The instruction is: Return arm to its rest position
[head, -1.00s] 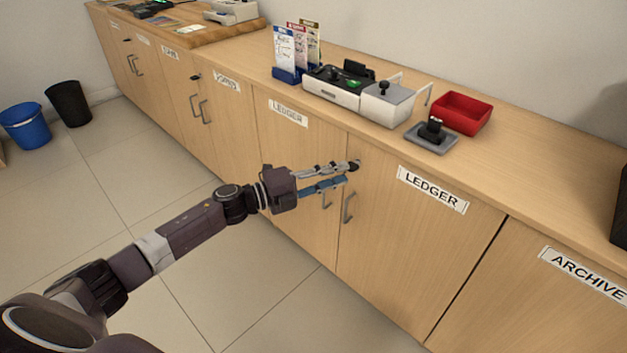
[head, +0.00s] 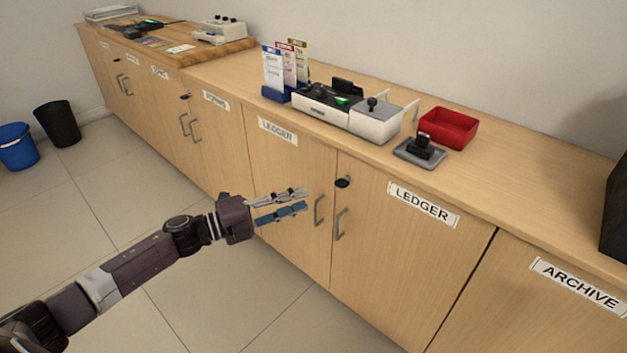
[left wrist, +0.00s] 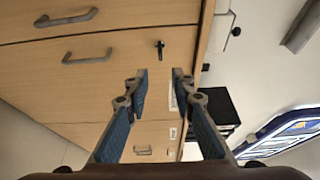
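My left gripper (head: 306,199) is in front of the LEDGER cabinet, left of its two grey handles (head: 319,211) (head: 340,224). Its fingers stand apart with nothing between them; the gap also shows in the left wrist view (left wrist: 159,78). A black lock piece (head: 343,181) sits near the top of the right LEDGER door (head: 400,270), clear of the fingers; a dark lock or key (left wrist: 160,48) shows beyond the fingertips in the left wrist view. Both LEDGER doors look shut. My right gripper is not in view.
The counter holds a card stand (head: 283,70), a grey-white device (head: 345,112), a black stamp on a grey pad (head: 419,150) and a red tray (head: 449,128). An ARCHIVE door (head: 520,300) is at right. Bins (head: 57,122) (head: 17,147) stand on open floor at left.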

